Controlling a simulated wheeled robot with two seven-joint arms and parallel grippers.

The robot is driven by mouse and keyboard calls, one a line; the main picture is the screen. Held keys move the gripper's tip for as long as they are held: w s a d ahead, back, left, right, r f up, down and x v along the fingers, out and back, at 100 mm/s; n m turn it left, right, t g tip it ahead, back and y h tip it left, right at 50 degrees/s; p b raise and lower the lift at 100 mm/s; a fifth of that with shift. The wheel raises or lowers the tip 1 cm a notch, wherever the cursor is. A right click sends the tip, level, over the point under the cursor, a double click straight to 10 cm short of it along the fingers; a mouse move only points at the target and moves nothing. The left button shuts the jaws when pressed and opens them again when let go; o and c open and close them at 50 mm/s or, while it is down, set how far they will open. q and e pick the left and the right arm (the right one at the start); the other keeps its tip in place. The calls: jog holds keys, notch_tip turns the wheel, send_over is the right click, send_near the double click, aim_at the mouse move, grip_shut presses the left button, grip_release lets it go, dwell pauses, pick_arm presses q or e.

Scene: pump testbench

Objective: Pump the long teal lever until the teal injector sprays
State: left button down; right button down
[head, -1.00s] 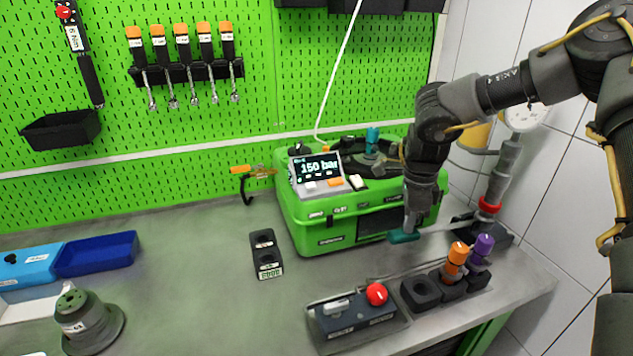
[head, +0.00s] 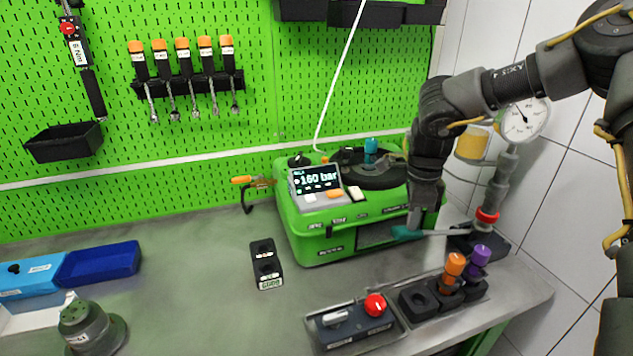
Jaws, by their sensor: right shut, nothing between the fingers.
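The long lever's teal grip (head: 405,233) is at the left end of a grey bar that runs right to the pump (head: 489,214) with its red ring and round gauge (head: 522,120). The lever lies about level in front of the green tester's lower right. My right gripper (head: 413,222) is shut with its tips at the lever near the teal grip; the fingers hold nothing between them. The teal injector (head: 371,150) stands on top of the green tester (head: 318,243), partly beside my arm. No spray shows. The display (head: 316,180) reads 160 bar. My left gripper is not in view.
Orange (head: 453,268) and purple (head: 478,259) injectors stand in a black holder at the right. A tray with a red knob (head: 375,305) is at the front edge. A black two-hole block (head: 265,264) is left of the tester.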

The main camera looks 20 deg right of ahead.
jog(key=shift+r, duration=0.2)
dwell(0.4)
notch_tip(320, 180, up, 6)
jog(key=p, duration=0.4)
jog(key=shift+f, duration=0.1)
dwell(0.4)
